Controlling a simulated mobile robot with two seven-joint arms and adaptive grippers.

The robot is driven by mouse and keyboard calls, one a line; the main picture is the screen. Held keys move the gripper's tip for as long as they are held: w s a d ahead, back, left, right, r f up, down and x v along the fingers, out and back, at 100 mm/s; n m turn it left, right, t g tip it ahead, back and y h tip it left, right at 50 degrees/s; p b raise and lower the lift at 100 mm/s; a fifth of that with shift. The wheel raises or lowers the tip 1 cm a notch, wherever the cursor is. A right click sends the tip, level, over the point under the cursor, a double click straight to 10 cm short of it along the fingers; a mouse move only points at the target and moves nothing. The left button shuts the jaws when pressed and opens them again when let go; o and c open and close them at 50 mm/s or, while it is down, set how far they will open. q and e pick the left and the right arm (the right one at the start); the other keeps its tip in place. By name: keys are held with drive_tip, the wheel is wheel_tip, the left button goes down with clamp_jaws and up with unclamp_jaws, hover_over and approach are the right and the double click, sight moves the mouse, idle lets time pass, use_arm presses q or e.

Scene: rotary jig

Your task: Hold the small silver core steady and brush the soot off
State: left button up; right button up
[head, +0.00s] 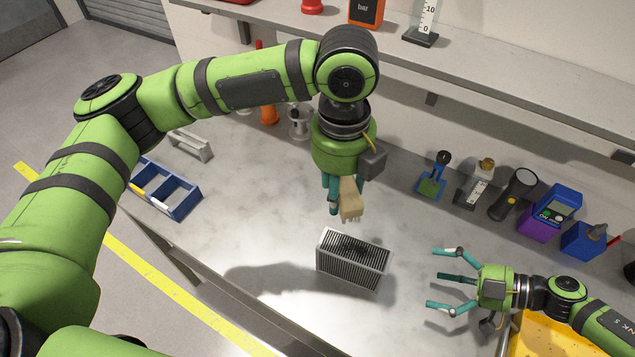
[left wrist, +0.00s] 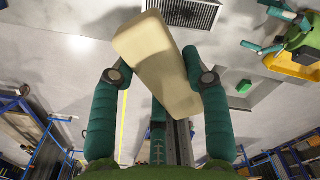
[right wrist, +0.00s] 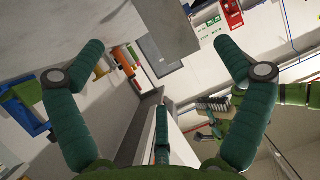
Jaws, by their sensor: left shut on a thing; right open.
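The small silver core (head: 353,258) is a finned block with a pale metal frame. It stands on the grey table, with a dark patch along its upper middle. Part of it shows at the top of the left wrist view (left wrist: 190,12). My left gripper (head: 339,196) is shut on a beige brush (head: 350,200), which points down above and behind the core, apart from it. The brush fills the middle of the left wrist view (left wrist: 158,62). My right gripper (head: 446,280) is open and empty, fingers spread toward the core from the right, not touching it.
A blue compartment tray (head: 168,190) lies at left near the table edge. A flashlight (head: 513,195), a purple-and-blue box (head: 550,213) and a blue box (head: 584,240) line the back right. A yellow tray (head: 540,335) is at front right. Table around the core is clear.

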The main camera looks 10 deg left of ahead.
sight(383, 267)
use_arm(q)
drive_tip(key=m, duration=0.1)
drive_tip(key=d+m, duration=0.1)
drive_tip(key=m, duration=0.1)
drive_tip(key=d+m, duration=0.1)
drive_tip(key=shift+s+r+m, duration=0.15)
drive_tip(key=shift+r+m, duration=0.15)
use_arm(e)
drive_tip(key=x, duration=1.2)
use_arm(q)
drive_tip(key=m, duration=0.1)
drive_tip(key=d+m, duration=0.1)
drive_tip(key=m, duration=0.2)
drive_tip(key=shift+s+d+r, duration=0.15)
drive_tip(key=shift+d+r, duration=0.05)
drive_tip(key=shift+d, duration=0.1)
use_arm(e)
drive_tip(key=c, duration=1.4)
